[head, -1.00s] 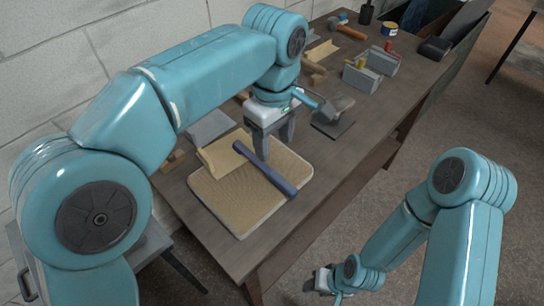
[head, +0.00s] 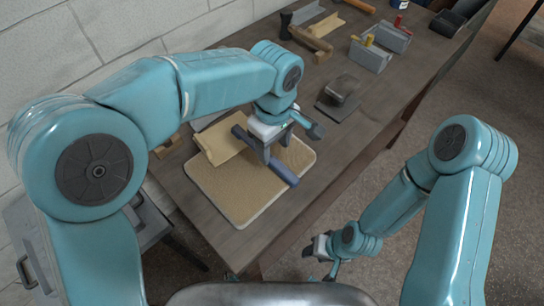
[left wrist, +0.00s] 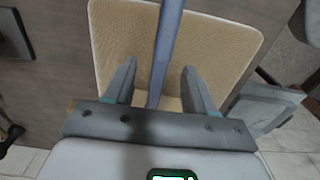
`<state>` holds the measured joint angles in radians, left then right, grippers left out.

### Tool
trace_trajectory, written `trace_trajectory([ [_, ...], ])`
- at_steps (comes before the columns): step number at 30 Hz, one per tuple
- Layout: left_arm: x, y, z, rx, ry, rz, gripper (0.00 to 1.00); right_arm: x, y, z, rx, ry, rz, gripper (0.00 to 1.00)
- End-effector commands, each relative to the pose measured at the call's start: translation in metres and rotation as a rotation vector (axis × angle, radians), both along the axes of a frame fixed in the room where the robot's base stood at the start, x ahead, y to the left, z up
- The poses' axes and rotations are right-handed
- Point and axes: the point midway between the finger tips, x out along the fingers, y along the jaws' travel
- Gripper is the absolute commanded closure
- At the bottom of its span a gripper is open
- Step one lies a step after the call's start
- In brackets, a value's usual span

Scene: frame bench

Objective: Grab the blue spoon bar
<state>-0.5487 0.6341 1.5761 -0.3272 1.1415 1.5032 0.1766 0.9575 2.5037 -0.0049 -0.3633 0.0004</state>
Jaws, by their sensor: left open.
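The blue spoon bar (head: 284,174) lies across a tan mat (head: 240,205) with a pale rim, on the bench. In the left wrist view the bar (left wrist: 168,35) runs lengthwise between my two fingers. My left gripper (head: 275,152) is open above the middle of the bar and hides part of it in the head view. In the left wrist view its fingers (left wrist: 159,68) stand one on each side of the bar, with gaps. My right gripper (head: 318,248) is low beside the bench, away from the bar; its jaws are too small to read.
A tan folded piece (head: 218,142) lies on the mat under the bar's far end. A dark block on a plate (head: 338,97), grey blocks (head: 370,55) and a hammer (head: 305,38) lie farther back. A wall borders the left; the bench's right edge is near the mat.

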Motion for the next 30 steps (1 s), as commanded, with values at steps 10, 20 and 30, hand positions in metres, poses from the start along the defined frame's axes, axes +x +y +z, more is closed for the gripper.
trace_trajectory([
  [10, 0.007, 0.005, -0.045, 0.001, 0.001, 0.002, 0.45, 0.000, 0.000, 0.014, 0.000, 0.001, 0.001, 0.57],
  [20, 0.008, 0.004, -0.054, 0.000, -0.001, 0.001, 0.48, -0.001, 0.000, 0.014, 0.000, 0.002, 0.002, 0.57],
  [30, 0.008, 0.004, -0.054, 0.000, 0.000, 0.000, 1.00, 0.000, 0.000, 0.013, 0.000, 0.001, 0.001, 0.57],
])
